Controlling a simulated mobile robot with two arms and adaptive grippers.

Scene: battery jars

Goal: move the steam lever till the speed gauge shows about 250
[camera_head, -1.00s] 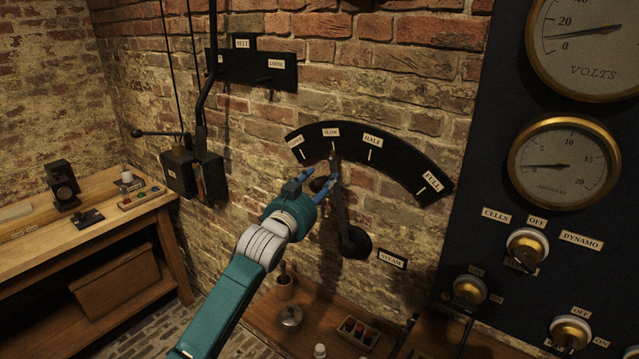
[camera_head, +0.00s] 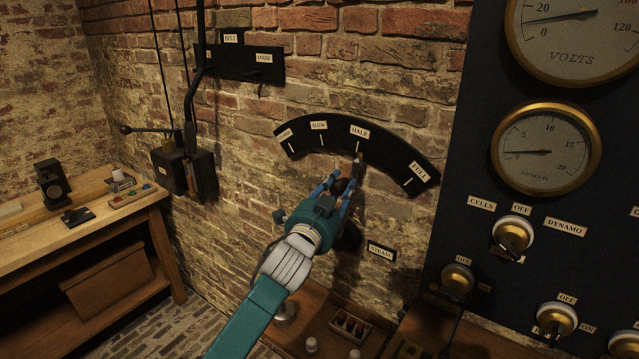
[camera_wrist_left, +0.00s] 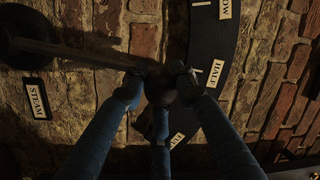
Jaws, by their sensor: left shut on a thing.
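The steam lever (camera_wrist_left: 85,57) is a dark arm on a round pivot, and its knob (camera_head: 341,186) is between my left gripper's fingers. My left gripper (camera_head: 338,188) is shut on the knob; it also shows in the left wrist view (camera_wrist_left: 160,90). The lever's tip points at the HALF mark on the black curved scale (camera_head: 390,160), which runs through SLOW and HALF to FULL. The lever's lower part is mostly hidden behind my gripper in the head view. No gauge marked as speed is in view. My right gripper is not in view.
The STEAM label (camera_head: 381,251) is on the brick wall below the scale. A dark panel at the right carries a volts gauge (camera_head: 572,40), a second gauge (camera_head: 545,150) and several knobs. A wooden bench (camera_head: 110,235) stands at the left.

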